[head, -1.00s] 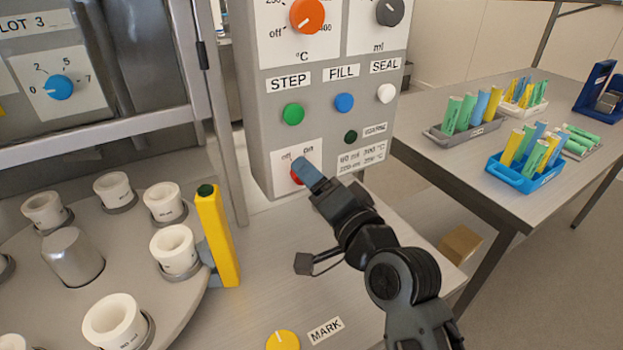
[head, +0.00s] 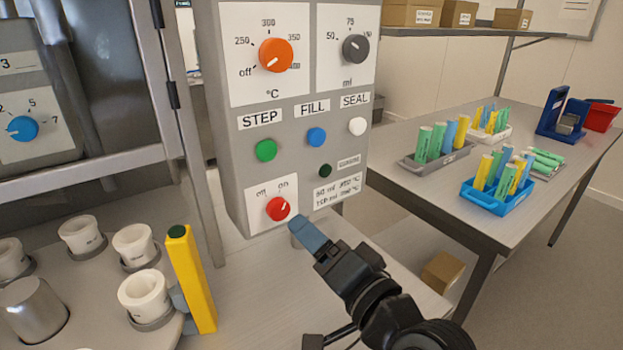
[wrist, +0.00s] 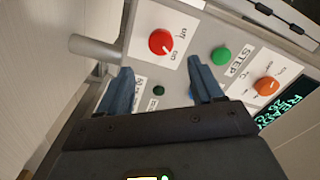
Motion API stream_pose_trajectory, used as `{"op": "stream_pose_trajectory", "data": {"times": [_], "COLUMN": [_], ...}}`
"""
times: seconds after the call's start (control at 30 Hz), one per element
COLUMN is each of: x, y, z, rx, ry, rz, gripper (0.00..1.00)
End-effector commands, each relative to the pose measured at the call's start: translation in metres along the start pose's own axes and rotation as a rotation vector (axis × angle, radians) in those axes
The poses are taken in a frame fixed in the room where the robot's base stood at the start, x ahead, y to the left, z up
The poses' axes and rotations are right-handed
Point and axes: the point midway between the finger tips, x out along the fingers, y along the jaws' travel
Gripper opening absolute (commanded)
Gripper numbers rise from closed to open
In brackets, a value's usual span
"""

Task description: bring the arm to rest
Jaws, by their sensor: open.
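My gripper (head: 308,236) is in the lower middle of the head view, just below and right of the red on/off knob (head: 278,208). In the wrist view my gripper (wrist: 163,88) shows two blue fingers spread apart with nothing between them. The red knob (wrist: 161,41) lies beyond the fingers in that view, apart from them. Its pointer is toward "on". The control panel (head: 232,140) fills the middle of the head view, and my arm reaches up to it from the bottom right.
A yellow post (head: 192,280) with a dark green top stands left of my gripper, beside white cups (head: 145,295) on a turntable. At right, a table (head: 400,185) carries trays of coloured tubes, including a blue tray (head: 497,205). A cardboard box (head: 441,271) sits low behind my arm.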

Motion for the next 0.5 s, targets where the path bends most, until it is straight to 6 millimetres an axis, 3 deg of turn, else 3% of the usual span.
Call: {"op": "stream_pose_trajectory", "data": {"times": [0.17, 0.3, 0.5], "x": [-0.032, -0.083, -0.164], "y": [0.03, 0.066, 0.101], "z": [0.008, 0.019, 0.034], "rx": [-0.042, -0.123, -0.265], "ry": [0.036, 0.087, 0.145], "rz": [0.059, 0.147, 0.274], "gripper": [0.66, 0.66, 0.66]}}
